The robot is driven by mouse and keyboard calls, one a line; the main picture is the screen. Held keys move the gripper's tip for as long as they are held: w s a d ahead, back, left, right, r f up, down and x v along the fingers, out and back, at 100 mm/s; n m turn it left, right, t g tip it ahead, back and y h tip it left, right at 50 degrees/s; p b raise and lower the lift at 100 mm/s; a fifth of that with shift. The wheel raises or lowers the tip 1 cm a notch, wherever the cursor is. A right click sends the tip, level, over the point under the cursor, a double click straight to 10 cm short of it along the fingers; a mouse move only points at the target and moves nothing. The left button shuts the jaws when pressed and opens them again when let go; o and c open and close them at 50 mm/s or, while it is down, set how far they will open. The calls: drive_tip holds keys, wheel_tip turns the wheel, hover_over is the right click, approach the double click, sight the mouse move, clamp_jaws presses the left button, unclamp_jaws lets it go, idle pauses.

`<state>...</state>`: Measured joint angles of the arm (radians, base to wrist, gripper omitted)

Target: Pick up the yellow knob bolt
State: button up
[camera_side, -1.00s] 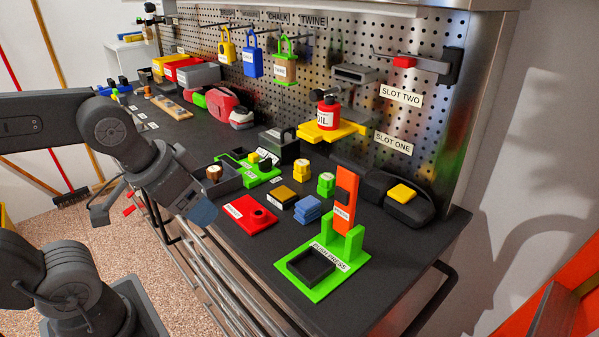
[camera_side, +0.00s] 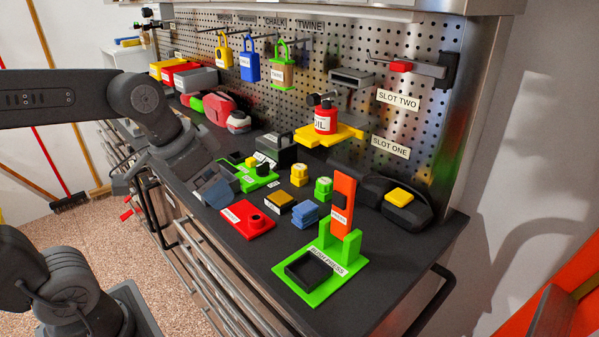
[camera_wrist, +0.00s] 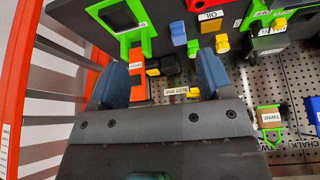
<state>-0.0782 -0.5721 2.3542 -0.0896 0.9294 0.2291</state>
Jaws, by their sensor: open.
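The yellow knob bolt (camera_side: 299,174) stands upright on the dark bench in the side view, behind a similar green piece (camera_side: 323,188). In the wrist view a yellow piece that looks like it (camera_wrist: 222,43) shows above the right fingertip, beside the green one (camera_wrist: 193,48). My gripper (camera_side: 217,189) is left of the bolt, over the bench's front edge area, and apart from it. In the wrist view my gripper (camera_wrist: 163,78) has its two blue fingers spread wide, with nothing held between them.
A red plate with a round boss (camera_side: 248,219), blue blocks (camera_side: 305,214) and a dark-yellow block (camera_side: 279,201) lie in front of the bolt. A green press with an orange upright (camera_side: 342,200) stands to the right. A yellow shelf (camera_side: 343,134) bearing a red oil can (camera_side: 325,118) sticks out behind.

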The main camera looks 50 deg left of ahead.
drive_tip(key=w+a+m+g+h, duration=0.1)
drive_tip(key=w+a+m+h, duration=0.15)
drive_tip(key=w+a, duration=0.55)
drive_tip(key=w+a+m+h, duration=0.1)
drive_tip(key=w+a+m, duration=0.25)
drive_tip(key=w, duration=0.95)
drive_tip(key=m, duration=0.2)
approach(299, 167)
drive_tip(key=shift+t+h, duration=0.3)
drive_tip(key=shift+h, duration=0.05)
drive_tip(key=f, duration=0.2)
drive_tip(key=d+f, duration=0.1)
drive_tip(key=f, duration=0.1)
drive_tip(key=shift+w+f, duration=0.1)
drive_tip(key=shift+w, duration=0.25)
drive_tip(key=shift+w+x, duration=0.15)
drive_tip(key=shift+x, duration=1.15)
drive_tip(key=shift+w+x, duration=0.15)
drive_tip(key=shift+x, duration=1.15)
drive_tip(key=c, duration=1)
